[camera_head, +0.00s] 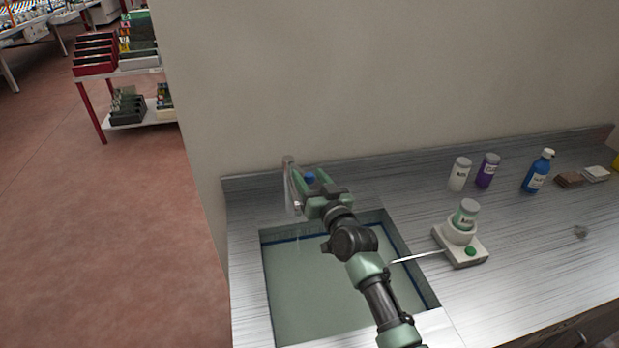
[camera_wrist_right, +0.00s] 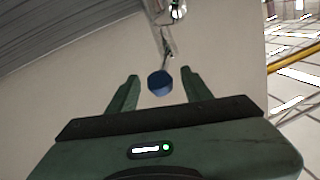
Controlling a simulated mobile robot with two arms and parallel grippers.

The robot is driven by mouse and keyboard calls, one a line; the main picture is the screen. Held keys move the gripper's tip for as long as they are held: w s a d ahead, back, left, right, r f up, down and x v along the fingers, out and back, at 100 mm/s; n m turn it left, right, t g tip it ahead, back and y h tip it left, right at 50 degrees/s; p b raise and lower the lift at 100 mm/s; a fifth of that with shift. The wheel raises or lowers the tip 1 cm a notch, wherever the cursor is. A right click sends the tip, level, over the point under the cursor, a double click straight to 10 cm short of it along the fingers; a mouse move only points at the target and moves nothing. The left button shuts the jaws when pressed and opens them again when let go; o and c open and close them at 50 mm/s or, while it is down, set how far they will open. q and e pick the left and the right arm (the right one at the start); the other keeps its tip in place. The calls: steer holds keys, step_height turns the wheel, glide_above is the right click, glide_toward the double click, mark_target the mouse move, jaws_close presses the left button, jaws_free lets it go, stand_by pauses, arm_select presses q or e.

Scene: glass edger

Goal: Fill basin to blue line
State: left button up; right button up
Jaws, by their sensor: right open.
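The basin (camera_head: 330,290) is sunk into the metal counter. A dark blue line (camera_head: 283,240) runs along its inner walls near the top. Its inside is a smooth grey-green, and I cannot tell the water level. A clear-looking faucet (camera_head: 289,178) stands behind the basin, with a faint pale streak below its spout. A blue round knob (camera_head: 310,177) is beside it. My right gripper (camera_head: 307,172) is open, its fingers to either side of the knob. In the right wrist view the knob (camera_wrist_right: 160,82) shows between the open fingers, with no visible grip. My left gripper is out of view.
Right of the basin, a white device (camera_head: 466,250) with a green button holds a jar (camera_head: 467,212). White (camera_head: 459,174) and purple (camera_head: 487,170) bottles, a blue bottle (camera_head: 537,171) and a brown block (camera_head: 569,180) stand along the back. The wall (camera_head: 390,80) rises close behind.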

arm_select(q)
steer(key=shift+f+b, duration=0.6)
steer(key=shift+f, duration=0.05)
arm_select(e)
steer(key=v, duration=0.7)
steer(key=shift+s, duration=0.2)
